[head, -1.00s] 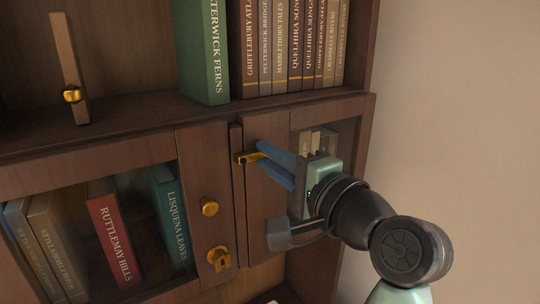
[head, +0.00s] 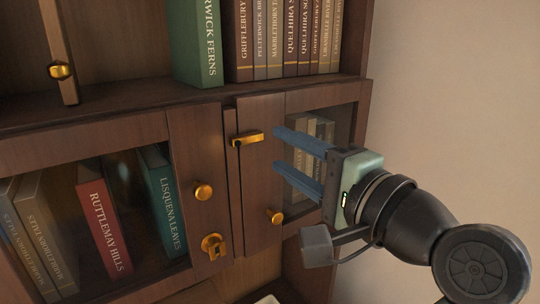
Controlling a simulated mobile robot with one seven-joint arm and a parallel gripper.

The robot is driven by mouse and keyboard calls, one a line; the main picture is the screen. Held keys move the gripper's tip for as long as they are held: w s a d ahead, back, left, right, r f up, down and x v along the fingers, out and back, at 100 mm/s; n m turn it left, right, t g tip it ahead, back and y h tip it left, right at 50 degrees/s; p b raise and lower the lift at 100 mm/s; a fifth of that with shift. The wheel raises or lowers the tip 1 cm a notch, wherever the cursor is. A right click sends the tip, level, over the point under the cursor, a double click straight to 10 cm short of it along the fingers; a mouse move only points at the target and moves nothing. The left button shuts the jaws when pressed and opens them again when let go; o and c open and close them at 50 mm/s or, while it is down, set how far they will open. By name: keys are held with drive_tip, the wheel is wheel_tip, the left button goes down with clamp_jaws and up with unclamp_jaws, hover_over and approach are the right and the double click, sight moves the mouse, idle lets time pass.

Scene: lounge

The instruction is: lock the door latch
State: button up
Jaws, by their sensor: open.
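A brass latch (head: 247,138) sits near the top of the right cabinet door (head: 262,188). Its bar lies nearly level, with its left end at the seam beside the left door (head: 196,150). My gripper (head: 279,150) is open and empty, its two blue fingers pointing left, to the right of the latch and apart from it. A second brass catch (head: 213,246) is low on the left door, below a round knob (head: 203,191). Both doors look shut.
Another brass knob (head: 275,216) is on the right door, below my fingers. A green book (head: 197,45) and several brown books stand on the shelf above. A wooden upright with a brass knob (head: 61,71) is at upper left. The wall (head: 445,110) at right is bare.

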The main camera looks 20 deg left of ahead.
drive_tip(key=b+v, duration=0.2)
drive_tip(key=v, duration=0.5)
drive_tip(key=shift+s+d, duration=0.2)
drive_tip(key=shift+d, duration=0.05)
drive_tip(key=s+d+r+n+t+h+b, duration=0.3)
drive_tip(key=s+r+n+t+h+b, duration=0.2)
drive_tip(key=t+h, duration=0.9)
wheel_tip(320, 180, up, 4)
drive_tip(key=s+n+t, duration=0.2)
drive_tip(key=shift+s+d+r+n+b, duration=0.2)
drive_tip(key=shift+d+r+n+b, duration=0.1)
drive_tip(key=shift+d+n, duration=0.1)
